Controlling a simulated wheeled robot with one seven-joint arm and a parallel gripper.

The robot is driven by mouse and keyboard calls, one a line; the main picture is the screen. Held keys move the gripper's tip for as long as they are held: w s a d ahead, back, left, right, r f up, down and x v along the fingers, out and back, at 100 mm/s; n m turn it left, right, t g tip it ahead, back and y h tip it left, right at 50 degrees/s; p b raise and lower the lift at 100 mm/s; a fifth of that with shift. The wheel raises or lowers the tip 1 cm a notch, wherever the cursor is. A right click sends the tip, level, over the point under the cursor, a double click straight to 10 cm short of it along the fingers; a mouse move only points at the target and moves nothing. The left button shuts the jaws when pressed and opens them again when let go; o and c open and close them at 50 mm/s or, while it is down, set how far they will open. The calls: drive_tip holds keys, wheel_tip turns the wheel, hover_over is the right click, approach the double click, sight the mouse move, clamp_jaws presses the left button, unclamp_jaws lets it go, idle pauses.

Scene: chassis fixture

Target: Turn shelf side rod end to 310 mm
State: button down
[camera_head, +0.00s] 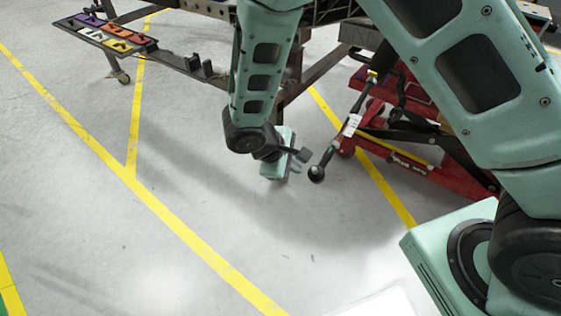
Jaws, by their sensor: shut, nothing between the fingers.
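A dark rod (334,147) with a white label (351,125) runs slantwise beside the chassis. Its near end is a round black knob-like end (316,174); a small yellow piece (372,76) shows near its far end. I cannot tell whether either is the shelf side rod end, and no 310 mm mark is readable. My gripper (303,156) hangs at the picture's middle, just left of and above the round end. It looks shut and empty, and a small gap in the picture separates them. My arm covers part of the chassis behind it.
The dark chassis frame (318,72) spans the top. A shelf (147,44) with coloured compartments sticks out at top left, on a castered support. A red floor jack (405,168) stands right of the rod. Grey floor with yellow lines (158,208) is clear at left and front.

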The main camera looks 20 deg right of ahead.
drive_tip(key=shift+s+d+r, duration=0.2)
drive_tip(key=shift+s+d, duration=0.4)
drive_tip(key=shift+d, duration=0.3)
drive_tip(key=shift+s+f+b, duration=0.1)
drive_tip(key=shift+b, duration=0.6)
drive_tip(key=shift+s+d+t+y+b, duration=0.15)
drive_tip(key=shift+t+y+b, duration=0.15)
drive_tip(key=shift+t+b, duration=0.35)
drive_tip(key=shift+s+b, duration=0.1)
drive_tip(key=shift+b, duration=0.85)
